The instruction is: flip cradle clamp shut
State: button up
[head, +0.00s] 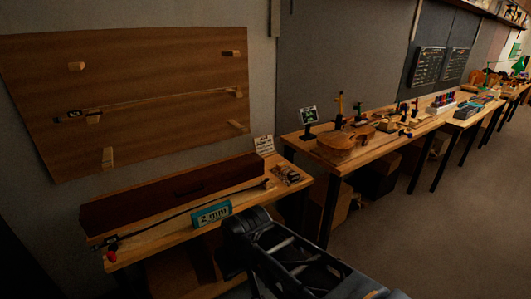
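A violin body (343,145) lies on the wooden workbench right of centre. Small dark upright parts (358,108) stand around and behind it. These may belong to a cradle, but they are too small and dim for me to pick out a clamp or tell whether it is open or shut. Part of my black arm shows at the bottom centre, in front of the near bench and well apart from the violin. My gripper's fingertips do not show in this view.
A nearer bench (165,236) holds a long dark case (170,195), a bow and a teal "2 mm" box (212,213). A small screen (308,115) stands left of the violin. Boxes sit under the benches. The floor (400,235) at right is clear.

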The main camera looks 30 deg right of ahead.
aim_at(111, 256)
jog(key=z, duration=0.2)
jog(key=k, duration=0.45)
jog(key=z, duration=1.55)
jog(key=i, duration=1)
jog(key=u, duration=0.55)
jog(key=i, duration=1)
jog(key=u, duration=0.7)
